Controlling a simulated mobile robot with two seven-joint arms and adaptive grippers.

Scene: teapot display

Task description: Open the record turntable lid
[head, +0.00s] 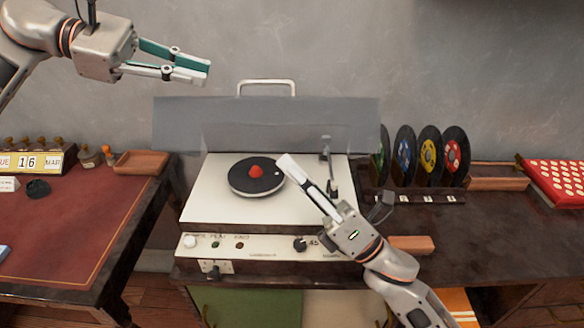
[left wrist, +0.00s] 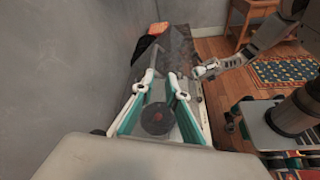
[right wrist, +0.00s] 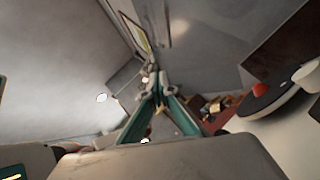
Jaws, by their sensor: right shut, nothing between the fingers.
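The record turntable (head: 200,205) stands on a dark cabinet, with a cream deck and a black platter (head: 245,181) with a red knob at its centre. Its grey see-through lid (head: 265,122) is raised behind the deck, its metal handle (head: 266,82) at the top. My left gripper (head: 205,72) is open and empty, above and left of the lid; its spread fingers (left wrist: 161,89) show in the left wrist view, with the platter (left wrist: 157,119) beyond. My right gripper (head: 286,162) is shut and empty over the deck, right of the platter, in front of the lid.
Several upright records (head: 428,155) stand on the right of the cabinet, beside a red dotted box (head: 556,182). A red-topped desk (head: 75,215) with a calendar block (head: 35,161) is at the left. A grey wall is close behind.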

